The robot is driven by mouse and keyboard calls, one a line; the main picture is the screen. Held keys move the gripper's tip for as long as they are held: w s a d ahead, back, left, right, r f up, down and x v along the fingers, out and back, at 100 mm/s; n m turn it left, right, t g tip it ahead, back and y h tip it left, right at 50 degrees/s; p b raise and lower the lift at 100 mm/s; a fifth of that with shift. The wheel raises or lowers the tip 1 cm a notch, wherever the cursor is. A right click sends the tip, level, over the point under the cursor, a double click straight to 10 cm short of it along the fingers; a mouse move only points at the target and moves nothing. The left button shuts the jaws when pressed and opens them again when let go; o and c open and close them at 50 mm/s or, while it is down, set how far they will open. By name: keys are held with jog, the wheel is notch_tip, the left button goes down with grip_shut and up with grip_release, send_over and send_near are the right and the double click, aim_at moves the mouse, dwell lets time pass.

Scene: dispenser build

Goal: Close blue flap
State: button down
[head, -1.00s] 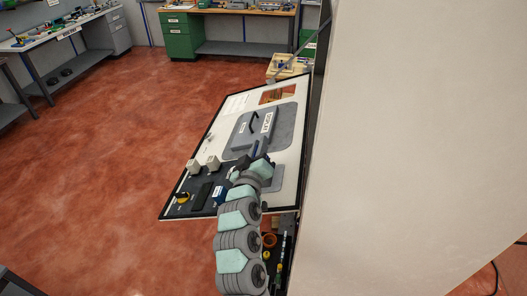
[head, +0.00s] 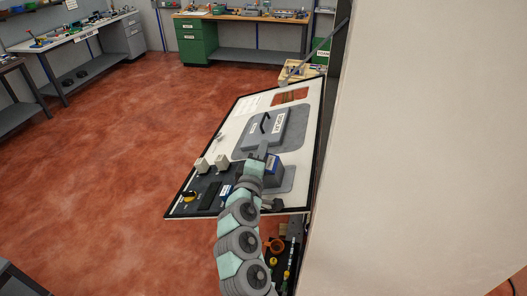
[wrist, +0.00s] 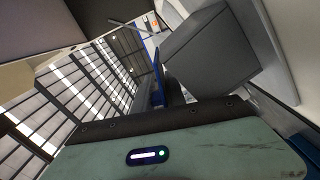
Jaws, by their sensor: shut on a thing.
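A blue flap (head: 272,170) shows on the panel just right of my gripper in the head view, at the front of a grey plate. My gripper (head: 262,151) reaches over the panel beside the grey raised cover. In the wrist view the blue flap (wrist: 157,72) is a thin upright strip seen edge-on, at the fingertips, left of a large grey block (wrist: 210,52). My gripper is shut on what appears to be this flap. The fingertips and the grip are mostly hidden, and how far the flap is open is unclear.
The panel (head: 230,140) carries a grey cover with a black handle (head: 265,122), two pale knobs (head: 222,161) and a yellow knob (head: 189,196). A large pale surface (head: 430,130) stands close on the right. Open red floor (head: 110,140) lies left of the panel.

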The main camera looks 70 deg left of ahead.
dwell(0.3)
jog(key=c, duration=1.4)
grip_release()
jog(key=shift+c, duration=0.2)
